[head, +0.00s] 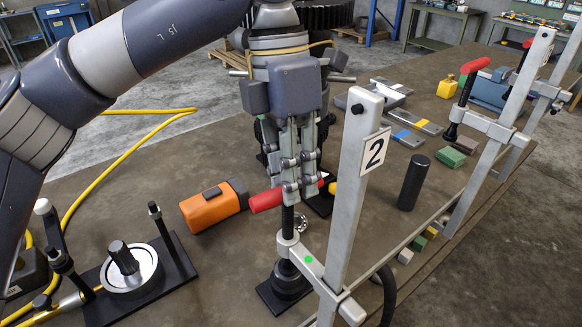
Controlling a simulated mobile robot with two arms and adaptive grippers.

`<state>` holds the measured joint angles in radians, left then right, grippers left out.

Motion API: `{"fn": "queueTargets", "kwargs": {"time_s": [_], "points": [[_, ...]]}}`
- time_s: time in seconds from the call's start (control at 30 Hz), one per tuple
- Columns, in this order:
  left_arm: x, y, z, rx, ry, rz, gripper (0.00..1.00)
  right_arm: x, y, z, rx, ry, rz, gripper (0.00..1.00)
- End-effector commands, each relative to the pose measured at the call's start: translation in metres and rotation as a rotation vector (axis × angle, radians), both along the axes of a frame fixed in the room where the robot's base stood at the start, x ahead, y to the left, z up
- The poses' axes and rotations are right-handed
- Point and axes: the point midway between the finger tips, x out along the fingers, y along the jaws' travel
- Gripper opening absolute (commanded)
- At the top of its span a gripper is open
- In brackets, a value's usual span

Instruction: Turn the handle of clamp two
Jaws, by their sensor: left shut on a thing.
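Clamp two is a light metal post (350,190) with a white "2" label (374,150), standing near the table's right edge. Its arm (312,268) holds an upright dark spindle, with a black pad (289,280) low over the table. A red handle (266,200) crosses the top of the spindle and lies roughly level. My left gripper (299,186) points down from above and is shut on the red handle. Its fingers hide the handle's middle, while the red end shows to the left. My right gripper is not in view.
An orange tool (212,206) lies left of the clamp. A round white-topped fixture (131,268) with a yellow hose stands at the front left. A black cylinder (413,183) stands to the right. Other red-handled clamps (492,125) line the right edge. Bare brown tabletop lies between.

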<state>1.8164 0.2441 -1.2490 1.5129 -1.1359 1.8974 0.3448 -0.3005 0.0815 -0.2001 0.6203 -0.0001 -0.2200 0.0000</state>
Motion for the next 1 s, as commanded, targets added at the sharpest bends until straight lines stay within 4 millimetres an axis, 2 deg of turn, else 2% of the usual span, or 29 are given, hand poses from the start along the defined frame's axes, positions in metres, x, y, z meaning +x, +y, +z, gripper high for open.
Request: {"fn": "queueTargets", "kwargs": {"time_s": [0.2, 0.5, 1.0], "points": [[-0.0006, -0.0022, 0.0049, -0.007, -0.006, -0.172, 0.00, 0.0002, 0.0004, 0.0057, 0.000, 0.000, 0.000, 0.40], [-0.0019, -0.0030, 0.0045, -0.007, -0.007, -0.328, 0.00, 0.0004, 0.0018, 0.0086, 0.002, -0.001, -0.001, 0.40], [-0.0025, -0.0032, 0.0043, -0.006, -0.008, -0.387, 0.00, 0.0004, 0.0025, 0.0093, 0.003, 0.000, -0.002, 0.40]]}}
